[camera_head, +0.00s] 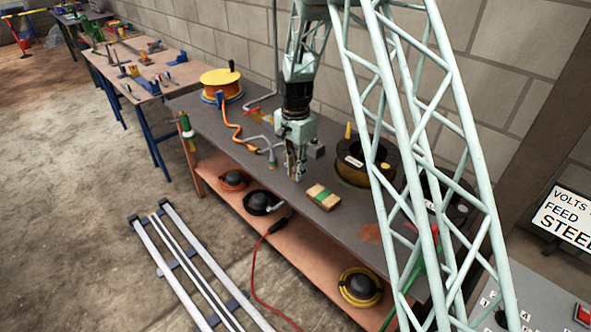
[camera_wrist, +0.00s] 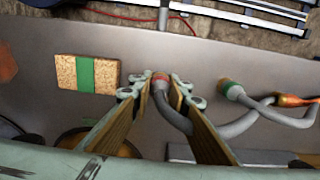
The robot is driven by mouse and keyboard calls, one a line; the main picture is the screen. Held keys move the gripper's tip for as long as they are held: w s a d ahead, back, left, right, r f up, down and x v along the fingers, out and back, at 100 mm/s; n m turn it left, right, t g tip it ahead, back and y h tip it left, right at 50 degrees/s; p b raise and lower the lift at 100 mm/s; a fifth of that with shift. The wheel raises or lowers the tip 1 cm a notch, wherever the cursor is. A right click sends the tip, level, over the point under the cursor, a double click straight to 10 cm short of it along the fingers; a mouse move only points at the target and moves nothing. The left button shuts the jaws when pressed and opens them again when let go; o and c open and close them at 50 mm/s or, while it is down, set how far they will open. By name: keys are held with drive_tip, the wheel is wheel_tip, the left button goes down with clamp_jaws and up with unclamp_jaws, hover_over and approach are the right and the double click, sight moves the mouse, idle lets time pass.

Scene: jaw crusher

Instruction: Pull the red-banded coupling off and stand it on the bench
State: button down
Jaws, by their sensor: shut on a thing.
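My gripper (camera_head: 296,170) points down over the dark grey bench (camera_head: 225,125). In the wrist view my gripper (camera_wrist: 161,88) has its fingers on either side of the red-banded coupling (camera_wrist: 160,77), shut on it. A grey hose (camera_wrist: 176,118) runs from this coupling back between the fingers. To its right lies a second hose end with a green band (camera_wrist: 229,87), apart from my fingers. An orange-red banded piece (camera_wrist: 290,100) shows farther right on grey hose. I cannot tell whether the held coupling touches the bench.
A tan block with a green stripe (camera_head: 322,196) lies near the gripper, also in the wrist view (camera_wrist: 87,73). A dark spool (camera_head: 352,175) stands to the right, an orange reel (camera_head: 219,85) to the left. Bare bench lies around the block.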

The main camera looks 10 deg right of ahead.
drive_tip(key=shift+f+b, duration=0.6)
drive_tip(key=shift+f, duration=0.75)
drive_tip(key=shift+f, duration=0.2)
idle(0.4)
drive_tip(key=c, duration=2.4)
unclamp_jaws()
drive_tip(key=shift+r, duration=0.15)
wheel_tip(320, 180, up, 11)
drive_tip(key=shift+r, duration=0.35)
drive_tip(key=shift+r, duration=0.1)
